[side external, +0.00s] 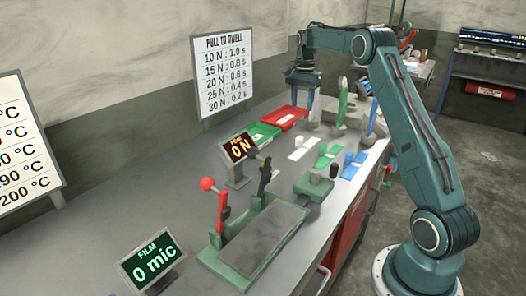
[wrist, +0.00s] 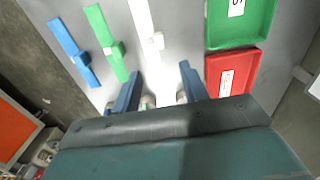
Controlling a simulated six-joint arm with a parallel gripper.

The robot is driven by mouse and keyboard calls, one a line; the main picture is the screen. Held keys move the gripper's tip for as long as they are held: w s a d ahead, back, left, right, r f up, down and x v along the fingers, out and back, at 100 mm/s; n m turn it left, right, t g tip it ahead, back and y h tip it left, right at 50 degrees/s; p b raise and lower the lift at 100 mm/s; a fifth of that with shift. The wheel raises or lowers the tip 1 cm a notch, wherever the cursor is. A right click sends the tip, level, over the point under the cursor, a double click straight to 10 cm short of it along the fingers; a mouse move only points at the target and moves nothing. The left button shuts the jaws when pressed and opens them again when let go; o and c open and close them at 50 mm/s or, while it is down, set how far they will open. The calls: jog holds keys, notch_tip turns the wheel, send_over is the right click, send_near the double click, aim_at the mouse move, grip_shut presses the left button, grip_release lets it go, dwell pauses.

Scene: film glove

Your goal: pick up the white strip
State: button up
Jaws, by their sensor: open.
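The white strip (side external: 303,147) lies flat on the grey bench, with a small pale block on its middle. In the wrist view the white strip (wrist: 143,22) runs down from the top edge, and its near end blends into a bright patch. My gripper (side external: 304,104) hangs above the bench, beyond the strip as seen from the side camera. In the wrist view my gripper (wrist: 160,84) is open, with two blue fingers apart and nothing visible held between them. The strip lies ahead of the fingertips, roughly in line with the gap.
A green strip (side external: 327,155) and a blue strip (side external: 354,164) lie beside the white one. A green tray (side external: 262,135) and a red tray (side external: 287,117) stand on its other side. A press with a red-knobbed lever (side external: 222,212) and a display (side external: 238,149) stand nearer.

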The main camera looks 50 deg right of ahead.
jog(key=shift+d+f, duration=0.2)
jog(key=shift+f, duration=0.05)
jog(key=shift+f, duration=0.1)
send_over(301, 137)
notch_tip(301, 137, down, 8)
jog(key=shift+w+f, duration=0.1)
jog(key=shift+w, duration=0.05)
dwell(0.3)
jog(key=shift+f, duration=0.15)
jog(key=shift+d+f, duration=0.15)
jog(key=shift+f, duration=2.4)
